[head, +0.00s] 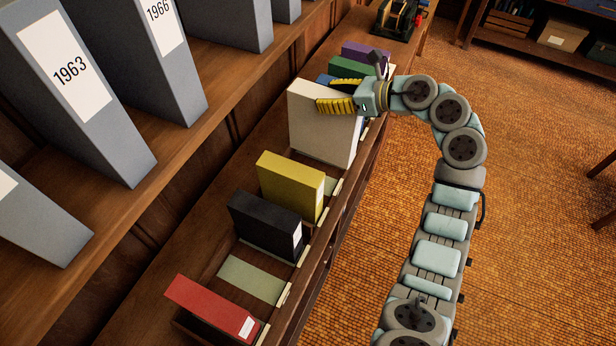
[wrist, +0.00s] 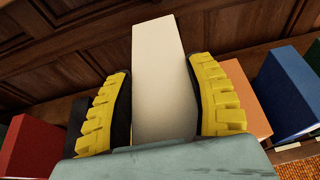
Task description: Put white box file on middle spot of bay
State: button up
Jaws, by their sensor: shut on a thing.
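The white box file (head: 322,125) stands upright in my gripper (head: 328,93), over the lower shelf just beyond the yellow file. In the wrist view, the white box file (wrist: 162,75) sits between the two yellow-padded fingers of my gripper (wrist: 160,67), which are shut on it. I cannot tell whether its base touches the shelf. The bay (head: 210,262) is a wooden shelf with labelled front edges and pale green spots. One bare green spot (head: 252,280) lies between the red and black files. Another green patch (head: 330,186) shows beyond the yellow file, partly hidden.
Red (head: 215,307), black (head: 265,222) and yellow (head: 290,182) files stand on the near side. Green (head: 352,68) and purple (head: 365,51) files stand beyond; orange (wrist: 248,110) and blue (wrist: 292,92) ones show in the wrist view. Large grey binders (head: 75,85) fill the upper shelf.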

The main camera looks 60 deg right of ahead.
aim_at(357, 140)
jog(key=shift+y, duration=0.3)
jog(key=w+f+p, duration=0.1)
jog(key=f, duration=0.1)
jog(key=w+f+p, duration=0.1)
jog(key=w+f, duration=0.1)
jog(key=w+f+p, duration=0.1)
jog(key=f, duration=0.1)
jog(key=shift+w+d+f, duration=0.2)
jog(key=shift+d+f, duration=0.1)
jog(key=shift+f, duration=0.1)
notch_tip(357, 140, down, 7)
jog(key=shift+f+p, duration=0.2)
jog(key=shift+p, duration=0.8)
jog(key=shift+w+f, duration=0.1)
jog(key=shift+f, duration=1.7)
jog(key=o, duration=1.2)
jog(key=shift+r+p, duration=0.25)
jog(key=shift+p, duration=0.05)
jog(key=shift+s, duration=0.35)
jog(key=b+v, duration=0.3)
jog(key=v, duration=0.6)
jog(key=shift+s+r, duration=0.1)
jog(key=shift+s, duration=0.25)
jog(key=shift+b+v, duration=0.35)
jog(key=shift+v, duration=0.45)
